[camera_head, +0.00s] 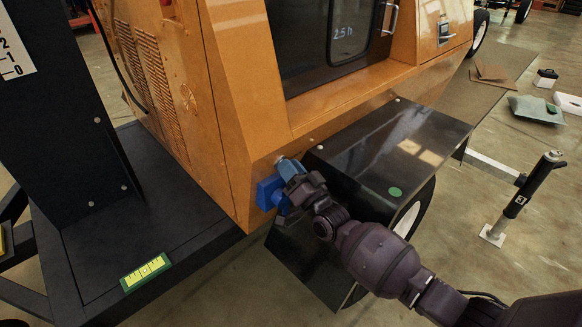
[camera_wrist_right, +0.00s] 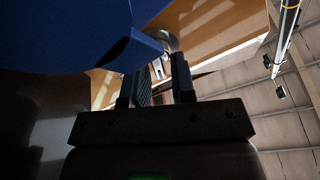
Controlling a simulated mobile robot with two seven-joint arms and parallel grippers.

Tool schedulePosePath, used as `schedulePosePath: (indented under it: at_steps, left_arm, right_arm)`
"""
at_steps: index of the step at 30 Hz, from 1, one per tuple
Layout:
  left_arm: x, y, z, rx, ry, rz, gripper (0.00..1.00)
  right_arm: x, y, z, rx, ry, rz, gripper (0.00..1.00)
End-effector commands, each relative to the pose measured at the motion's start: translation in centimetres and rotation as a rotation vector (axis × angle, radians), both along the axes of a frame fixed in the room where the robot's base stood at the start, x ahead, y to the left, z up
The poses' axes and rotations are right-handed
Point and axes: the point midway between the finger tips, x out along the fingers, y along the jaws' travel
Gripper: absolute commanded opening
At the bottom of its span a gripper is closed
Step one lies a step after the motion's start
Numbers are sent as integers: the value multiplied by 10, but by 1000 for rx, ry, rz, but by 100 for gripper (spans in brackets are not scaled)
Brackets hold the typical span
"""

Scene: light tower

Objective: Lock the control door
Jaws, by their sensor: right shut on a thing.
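What looks like the control door, a dark panel (camera_head: 298,45) with a window marked "25h", is set in the orange housing (camera_head: 235,100) and looks closed. A metal handle (camera_head: 391,17) sits at its right edge. My right gripper (camera_head: 290,188) is at the housing's lower corner, well below the door, shut on part of a blue fitting (camera_head: 267,191). The fitting also fills the upper left of the right wrist view (camera_wrist_right: 65,35), just beyond the fingers (camera_wrist_right: 158,88). The exact contact is hard to see. My left gripper is not in view.
A black fender (camera_head: 400,140) with a green dot juts out beside my right arm. A recessed latch (camera_head: 444,30) sits farther right on the housing. A black jack post (camera_head: 527,187) stands at the right. A dark deck (camera_head: 150,195) lies left.

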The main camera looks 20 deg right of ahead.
Motion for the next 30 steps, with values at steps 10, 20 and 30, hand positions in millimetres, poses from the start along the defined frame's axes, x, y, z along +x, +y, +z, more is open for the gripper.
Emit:
schedulePosePath:
  at_steps: [10,20,30]
  left_arm:
    - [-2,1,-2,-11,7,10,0]
    - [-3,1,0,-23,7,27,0]
    - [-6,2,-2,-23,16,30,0]
  right_arm:
    - [1,-1,0,304,110,71,0]
    - [1,-2,-4,590,215,137,0]
    - [2,-2,-6,824,301,190,0]
